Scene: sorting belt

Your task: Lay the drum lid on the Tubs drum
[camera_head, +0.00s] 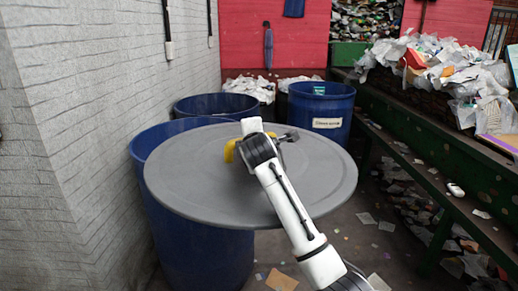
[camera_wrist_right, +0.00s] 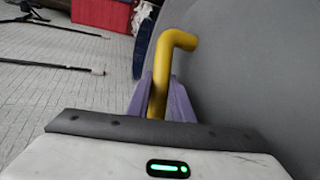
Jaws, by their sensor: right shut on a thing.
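The drum lid (camera_head: 200,185) is a large grey disc with a bent yellow handle (camera_head: 229,152). My right gripper (camera_head: 240,150) is shut on this handle. In the right wrist view the purple fingers (camera_wrist_right: 162,100) stand on either side of the yellow handle (camera_wrist_right: 180,39), and the grey lid (camera_wrist_right: 245,70) fills the right side. The lid is over the nearest blue drum (camera_head: 200,255), shifted to the right of it, so the drum's left rim shows. I cannot tell whether lid and drum touch. No label shows on this drum, so I cannot tell if it is Tubs. My left gripper is out of view.
Another blue drum (camera_head: 215,104) stands behind the lid, by the white brick wall (camera_head: 100,90). A blue drum (camera_head: 320,105) with a white label stands at the back right. A green belt frame (camera_head: 440,150) heaped with waste paper runs along the right. Scraps litter the floor.

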